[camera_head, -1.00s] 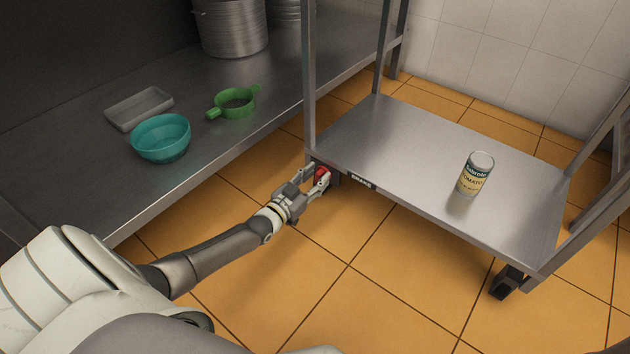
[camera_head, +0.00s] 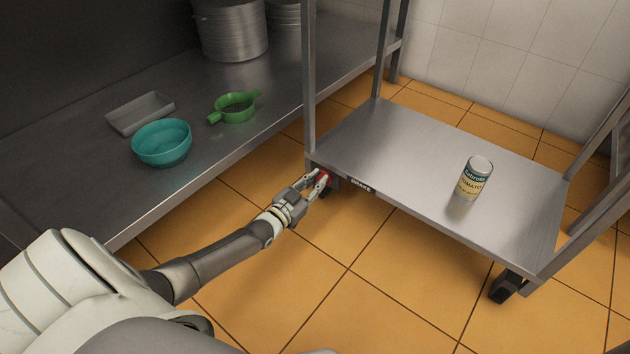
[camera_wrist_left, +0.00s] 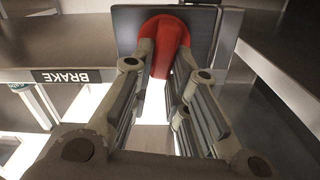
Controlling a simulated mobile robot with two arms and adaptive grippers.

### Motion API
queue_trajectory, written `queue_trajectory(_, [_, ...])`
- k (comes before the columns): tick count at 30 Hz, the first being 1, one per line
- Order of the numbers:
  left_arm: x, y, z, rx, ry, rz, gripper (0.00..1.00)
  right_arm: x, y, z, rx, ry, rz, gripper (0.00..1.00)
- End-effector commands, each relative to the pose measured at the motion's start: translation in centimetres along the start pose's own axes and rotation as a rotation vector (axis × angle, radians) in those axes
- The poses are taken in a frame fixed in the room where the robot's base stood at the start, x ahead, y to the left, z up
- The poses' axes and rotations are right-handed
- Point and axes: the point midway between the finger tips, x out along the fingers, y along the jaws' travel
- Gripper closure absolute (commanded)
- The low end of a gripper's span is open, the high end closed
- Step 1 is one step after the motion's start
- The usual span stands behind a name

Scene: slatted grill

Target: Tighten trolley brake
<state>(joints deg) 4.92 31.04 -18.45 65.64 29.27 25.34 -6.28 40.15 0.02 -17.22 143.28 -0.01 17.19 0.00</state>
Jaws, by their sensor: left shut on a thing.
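The metal trolley (camera_head: 400,140) stands on the floor, with a BRAKE label (camera_head: 361,186) on its front edge. The red brake knob (camera_head: 323,178) sits at the trolley's near left corner, just left of the label. In the left wrist view the red knob (camera_wrist_left: 166,35) has a rounded top and a bar pointing down, on a dark plate. My left gripper (camera_head: 318,182) is at the knob, with its fingertips on either side of the bar, shut on it. The fingers partly hide the knob in the head view. My right gripper is not in view.
A tomato can (camera_head: 474,178) stands on the trolley's lower shelf. A steel counter (camera_head: 60,190) on the left holds a teal bowl (camera_head: 162,142), a green strainer (camera_head: 235,107), a grey tray (camera_head: 140,113) and pots (camera_head: 232,28). The tiled floor in front is clear.

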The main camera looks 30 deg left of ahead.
Motion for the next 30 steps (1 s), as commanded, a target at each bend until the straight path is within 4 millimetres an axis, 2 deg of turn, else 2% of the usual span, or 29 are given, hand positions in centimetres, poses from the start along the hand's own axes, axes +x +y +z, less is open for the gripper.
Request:
queue_trajectory(15, [0.0, 0.9, 0.1, 0.445, -0.002, 0.0, 1.0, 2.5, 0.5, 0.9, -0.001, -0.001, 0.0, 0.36])
queue_trajectory(22, [0.0, 1.2, 0.4, 0.664, -0.001, 0.0, 1.0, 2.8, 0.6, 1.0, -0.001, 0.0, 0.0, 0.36])
queue_trajectory(30, [0.0, 1.6, 0.9, 0.919, -0.001, 0.001, 1.0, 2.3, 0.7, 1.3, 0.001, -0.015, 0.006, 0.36])
